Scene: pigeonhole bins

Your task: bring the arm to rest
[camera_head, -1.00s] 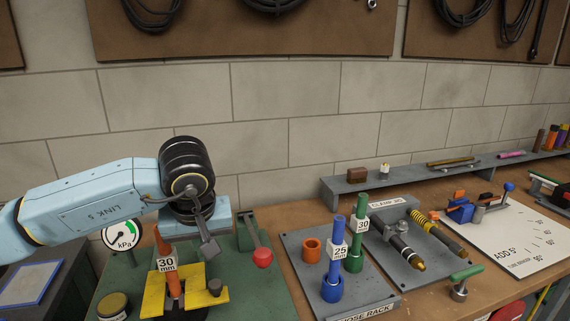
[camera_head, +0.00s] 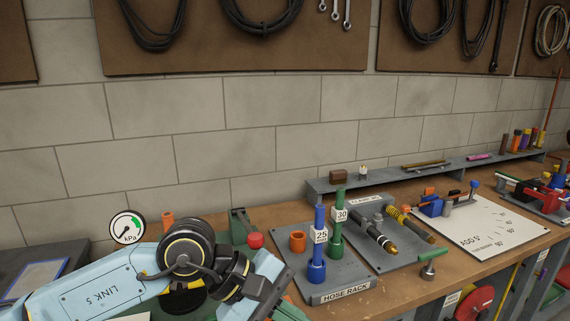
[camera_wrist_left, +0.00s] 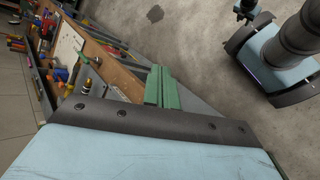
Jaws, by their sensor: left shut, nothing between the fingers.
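My left arm comes in low from the left in the head view, over the bench's front left. My right gripper is not in view.
The floor (camera_wrist_left: 185,30) beside the bench looks open.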

